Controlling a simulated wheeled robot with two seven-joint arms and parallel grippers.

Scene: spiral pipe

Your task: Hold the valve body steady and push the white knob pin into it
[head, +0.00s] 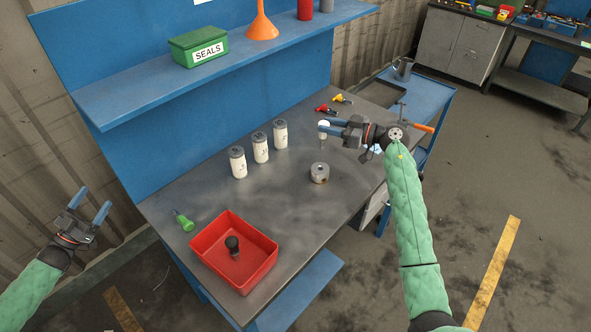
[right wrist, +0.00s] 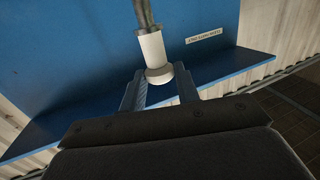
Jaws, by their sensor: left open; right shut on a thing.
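The valve body (head: 320,174) is a short round grey metal block with a hole in its top. It stands on the grey bench top, with no gripper touching it. My right gripper (head: 323,128) is shut on the white knob pin (head: 323,144) and holds it in the air, pin downward. In the head view the pin's lower end shows just above the valve body, with a gap between. In the right wrist view the white knob (right wrist: 152,48) sits between the fingertips, its grey shaft pointing away. My left gripper (head: 90,208) is open and empty, left of the bench.
A red tray (head: 268,277) with a black knob pin (head: 232,244) and a green knob pin (head: 184,221) are at the near left. Several white canisters (head: 260,147) line the back. Red (head: 325,110) and yellow (head: 342,99) knob pins lie beyond. The bench around the valve body is clear.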

